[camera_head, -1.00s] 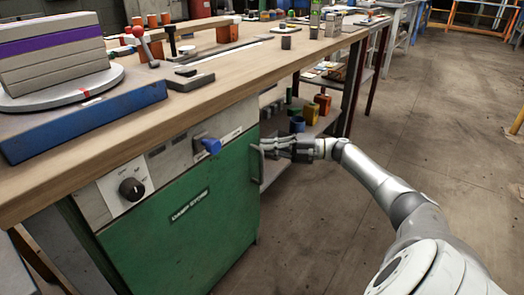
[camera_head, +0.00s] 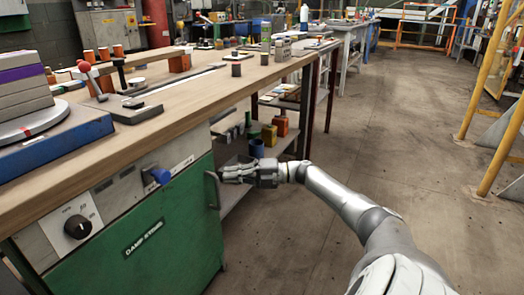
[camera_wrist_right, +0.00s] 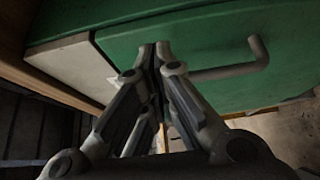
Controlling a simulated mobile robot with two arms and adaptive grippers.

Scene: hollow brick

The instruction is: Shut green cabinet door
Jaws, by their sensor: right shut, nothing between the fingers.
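The green cabinet door (camera_head: 185,235) with a "DAMP STORE" label is below the bench at the lower left. It looks flush or nearly flush with the panel above; I cannot tell whether a small gap is left. Its grey bar handle (camera_head: 212,191) is at its right edge, and also shows in the right wrist view (camera_wrist_right: 235,71). My right gripper (camera_head: 224,172) is shut and empty, beside the upper end of the handle. In the wrist view its fingertips (camera_wrist_right: 153,48) lie over the green face, left of the handle; contact is unclear. My left gripper is not seen.
The wooden bench top (camera_head: 150,125) overhangs the cabinet. A blue latch knob (camera_head: 160,176) juts from the grey panel, with a black dial (camera_head: 77,227) further left. The floor (camera_head: 400,180) at right is clear.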

